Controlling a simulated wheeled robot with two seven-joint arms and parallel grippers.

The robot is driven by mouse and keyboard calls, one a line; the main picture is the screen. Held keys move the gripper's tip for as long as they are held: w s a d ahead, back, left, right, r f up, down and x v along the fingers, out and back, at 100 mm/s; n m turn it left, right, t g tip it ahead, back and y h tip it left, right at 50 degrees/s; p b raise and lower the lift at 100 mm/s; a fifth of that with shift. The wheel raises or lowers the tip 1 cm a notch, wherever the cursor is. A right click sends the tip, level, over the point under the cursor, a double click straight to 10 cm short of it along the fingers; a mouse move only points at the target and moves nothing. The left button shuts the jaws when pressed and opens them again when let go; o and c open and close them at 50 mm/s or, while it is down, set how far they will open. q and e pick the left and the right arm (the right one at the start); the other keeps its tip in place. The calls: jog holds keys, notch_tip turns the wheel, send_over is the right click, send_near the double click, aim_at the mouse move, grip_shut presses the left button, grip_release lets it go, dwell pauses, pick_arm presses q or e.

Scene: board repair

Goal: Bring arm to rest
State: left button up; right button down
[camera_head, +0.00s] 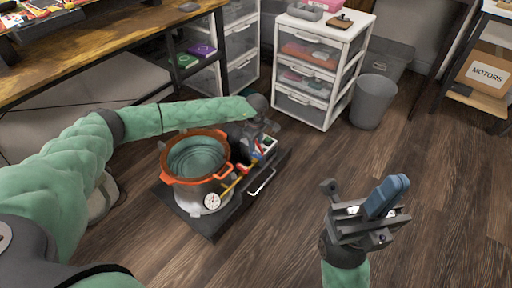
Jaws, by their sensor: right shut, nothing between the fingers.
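My left arm reaches across from the left, over the back of a pot with an orange rim (172,172). Its gripper (258,148) points down just behind and to the right of the pot, close to a yellow and red valve fitting (240,178). Its fingers are too small and covered to read. My right arm comes up from the bottom edge. Its gripper (366,222) is raised over the open floor, shut and empty. A blue block-like piece (385,196) shows at this gripper.
The pot stands on a dark low base (212,226) with a round gauge (212,201). Behind are a white drawer unit (326,62), a grey bin (373,101) and a wooden desk (110,45). The wood floor at right is clear.

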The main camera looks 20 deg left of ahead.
pick_arm(q)
jog(key=shift+r, duration=0.8)
